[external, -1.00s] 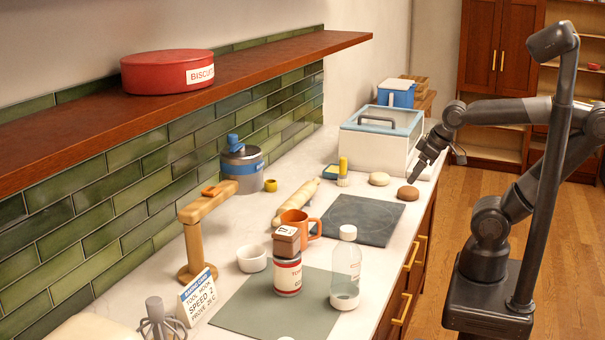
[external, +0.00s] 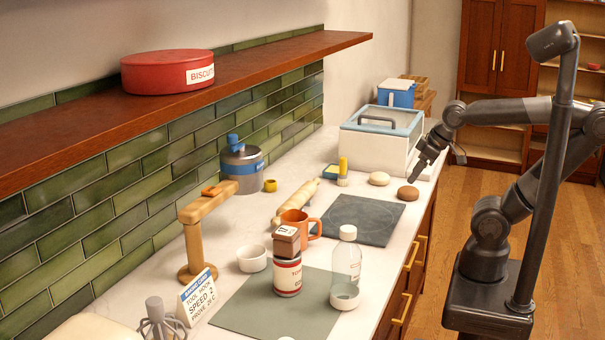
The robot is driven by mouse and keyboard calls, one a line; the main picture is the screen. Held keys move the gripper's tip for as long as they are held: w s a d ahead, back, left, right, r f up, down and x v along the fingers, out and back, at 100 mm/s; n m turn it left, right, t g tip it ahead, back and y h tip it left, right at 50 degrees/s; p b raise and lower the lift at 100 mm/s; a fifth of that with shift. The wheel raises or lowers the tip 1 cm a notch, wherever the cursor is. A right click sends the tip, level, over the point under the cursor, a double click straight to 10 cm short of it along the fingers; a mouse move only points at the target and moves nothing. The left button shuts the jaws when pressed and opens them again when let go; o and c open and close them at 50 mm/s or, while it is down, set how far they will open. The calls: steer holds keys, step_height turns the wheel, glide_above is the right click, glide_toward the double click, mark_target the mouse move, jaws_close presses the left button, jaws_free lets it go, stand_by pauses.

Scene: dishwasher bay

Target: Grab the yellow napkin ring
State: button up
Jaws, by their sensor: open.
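The yellow napkin ring (external: 270,185) is a small ring on the white counter, just right of the steel canister with a blue band (external: 242,168). My gripper (external: 412,180) is at the counter's right edge, just above the brown bun (external: 408,194). It is open, though its fingers are small and dark here; I cannot tell whether it touches the bun. The ring is well to the left of my gripper, across the counter.
Between them lie a pale bun (external: 379,179), a yellow-handled brush (external: 343,172) and a rolling pin (external: 297,203). A dark mat (external: 362,220) lies in front. A lidded box (external: 381,135) stands behind. An orange mug (external: 300,223), a bottle (external: 346,265) and a can (external: 287,277) stand nearer.

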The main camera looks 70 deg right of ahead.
steer(key=w+d+r+m, duration=0.1)
steer(key=w+r, duration=0.4)
steer(key=w, duration=0.7)
steer(key=m+g+h, duration=0.2)
steer(key=m, duration=0.2)
glide_above(271, 182)
steer(key=s+a, duration=0.3)
steer(key=f, duration=1.7)
steer(key=shift+w+a, duration=0.1)
steer(key=shift+w, duration=0.1)
steer(key=shift+t, duration=0.3)
steer(key=x, duration=0.5)
steer(key=shift+d+f, duration=0.35)
steer(key=shift+c, duration=0.3)
